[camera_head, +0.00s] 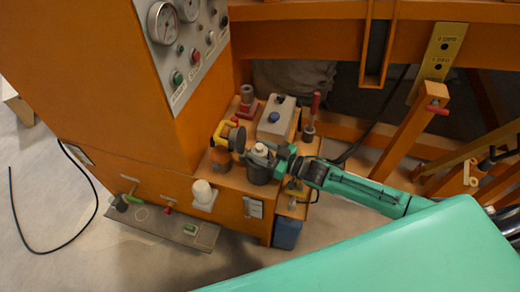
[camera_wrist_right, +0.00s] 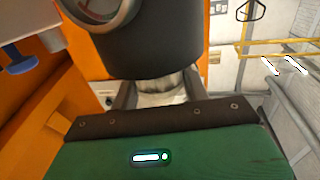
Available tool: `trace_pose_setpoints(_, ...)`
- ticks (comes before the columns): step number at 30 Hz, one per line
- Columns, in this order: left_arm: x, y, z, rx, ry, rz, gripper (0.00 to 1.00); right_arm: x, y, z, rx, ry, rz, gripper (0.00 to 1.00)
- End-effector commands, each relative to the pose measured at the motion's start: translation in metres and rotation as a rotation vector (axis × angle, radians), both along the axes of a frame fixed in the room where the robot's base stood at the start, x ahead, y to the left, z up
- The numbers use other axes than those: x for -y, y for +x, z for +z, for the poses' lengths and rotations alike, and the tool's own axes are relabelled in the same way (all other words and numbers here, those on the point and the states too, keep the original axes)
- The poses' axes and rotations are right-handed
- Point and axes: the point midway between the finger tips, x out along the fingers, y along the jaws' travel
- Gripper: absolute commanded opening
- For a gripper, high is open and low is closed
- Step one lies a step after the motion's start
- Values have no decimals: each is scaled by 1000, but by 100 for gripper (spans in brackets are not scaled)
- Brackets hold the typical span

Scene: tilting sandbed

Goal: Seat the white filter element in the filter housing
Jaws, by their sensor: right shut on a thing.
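The dark grey cylindrical filter housing (camera_head: 259,173) stands on the orange ledge. The white filter element (camera_head: 261,149) shows at its top in the head view. My right gripper (camera_head: 276,157) reaches in from the right and is shut on the element at the housing's top. In the right wrist view the housing (camera_wrist_right: 148,45) fills the upper middle. A pale piece (camera_wrist_right: 158,98) sits between the fingers beside a shiny metal neck (camera_wrist_right: 156,80). How deep the element sits is hidden. My left gripper is not in view.
A red-handled tool (camera_head: 314,110) stands behind. A white cup-like part (camera_head: 203,192) sits on the machine's front. Wooden frames stand at right.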

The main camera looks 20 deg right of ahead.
Motion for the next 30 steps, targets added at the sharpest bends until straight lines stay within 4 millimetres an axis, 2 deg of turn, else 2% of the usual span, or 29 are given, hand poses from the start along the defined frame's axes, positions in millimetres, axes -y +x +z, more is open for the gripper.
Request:
trace_pose_setpoints(28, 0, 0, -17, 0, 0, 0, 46, 0, 0, -24, 1, 1, 0, 21)
trace_pose_setpoints(29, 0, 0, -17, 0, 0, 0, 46, 0, 0, -24, 1, 1, 0, 48)
trace_pose_setpoints(30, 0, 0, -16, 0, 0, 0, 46, 0, 0, -24, 0, 0, 0, 56)
